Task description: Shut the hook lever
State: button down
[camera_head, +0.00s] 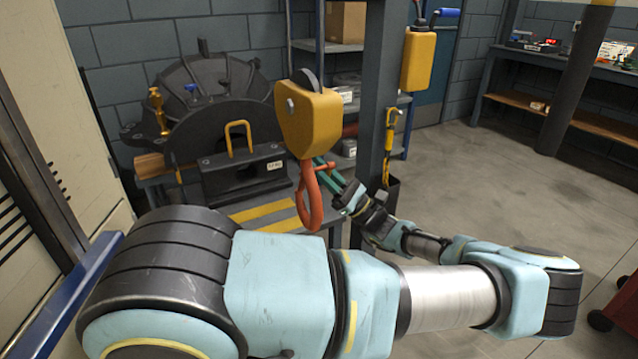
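A yellow hoist block (308,118) hangs in the middle of the view, with an orange hook (308,205) below it. A small orange lever (325,167) sticks out to the right near the top of the hook. My gripper (326,168) has teal fingers and comes in from the right, with its tips at or very close to this lever. I cannot tell whether they touch it. The gap between the fingers is too small to make out. The hook's throat and latch are not clear from this side.
A dark split casing (205,90) stands on a bench behind the hook, left of it. A black block with a yellow handle (238,137) sits in front of the casing. A grey post (378,100) rises just right of the hook. Open floor (500,180) lies to the right.

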jog(key=shift+w+r+n+g+y+b, duration=0.15)
jog(key=shift+n+g+y+b, duration=0.65)
jog(key=shift+n+g+y, duration=0.45)
jog(key=shift+r+n, duration=0.1)
jog(key=shift+n, duration=0.25)
jog(key=c, duration=0.9)
grip_release()
jog(key=shift+o, duration=0.2)
jog(key=b+v, duration=0.3)
jog(key=v, duration=0.7)
jog(key=shift+d+f, duration=0.25)
jog(key=shift+d, duration=0.05)
jog(key=shift+s, duration=0.2)
